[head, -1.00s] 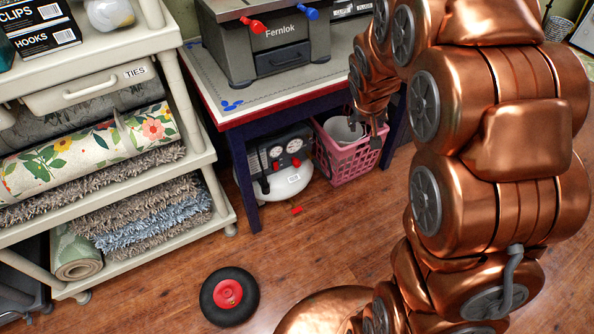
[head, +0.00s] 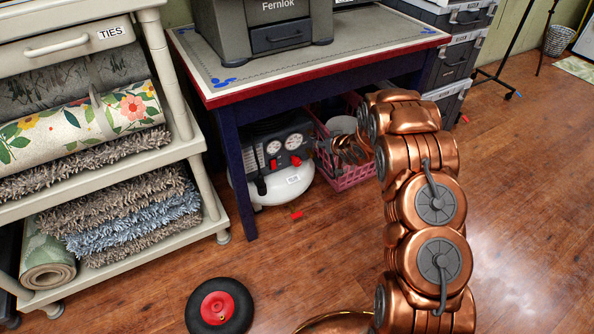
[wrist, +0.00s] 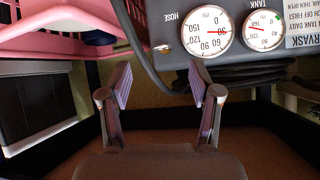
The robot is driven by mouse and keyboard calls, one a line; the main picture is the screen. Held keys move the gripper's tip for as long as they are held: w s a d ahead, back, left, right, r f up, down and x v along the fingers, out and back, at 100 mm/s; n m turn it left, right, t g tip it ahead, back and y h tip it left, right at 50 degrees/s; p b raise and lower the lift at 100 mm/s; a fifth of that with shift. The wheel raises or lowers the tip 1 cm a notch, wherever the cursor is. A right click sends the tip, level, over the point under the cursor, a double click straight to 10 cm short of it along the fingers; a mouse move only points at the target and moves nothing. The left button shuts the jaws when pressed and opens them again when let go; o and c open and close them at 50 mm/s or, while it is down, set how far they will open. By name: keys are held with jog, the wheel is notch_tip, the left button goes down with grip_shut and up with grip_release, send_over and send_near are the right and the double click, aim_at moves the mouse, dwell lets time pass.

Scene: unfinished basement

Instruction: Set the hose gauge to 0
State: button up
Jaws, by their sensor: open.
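The hose gauge (wrist: 207,33) is a round white dial marked HOSE, upside down in the wrist view. Its red needle appears to point near 30. The tank gauge (wrist: 263,31) is beside it. In the head view, the hose gauge (head: 294,141) is the right dial on the air compressor (head: 290,188), under the table, with red knobs below the dials. My gripper (wrist: 160,82) is open and empty, its fingertips just short of the panel, below and left of the hose gauge in the wrist view. In the head view its fingers cannot be made out clearly.
A pink basket (head: 350,177) stands right of the compressor and fills the upper left of the wrist view. The table (head: 235,100) is overhead, with its leg at left. A shelf (head: 120,178) stands left. A wheel (head: 218,307) lies on the open floor.

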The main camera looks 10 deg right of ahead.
aim_at(299, 163)
jog(key=a+f+t+y+b, duration=0.1)
jog(key=a+f+y+b, duration=0.4)
jog(key=f, duration=0.8)
jog(key=shift+h, duration=0.6)
jog(key=x, duration=0.2)
jog(key=b+x, duration=0.1)
jog(key=x, duration=0.4)
jog(key=shift+w+a+r+b, duration=0.15)
jog(key=shift+a+r+b, duration=0.05)
jog(key=shift+r+b, duration=0.1)
jog(key=shift+w+a+f, duration=0.15)
jog(key=shift+w+a, duration=0.15)
jog(key=shift+w, duration=0.25)
jog(key=c, duration=1.1)
jog(key=shift+c, duration=0.2)
jog(key=shift+n, duration=0.3)
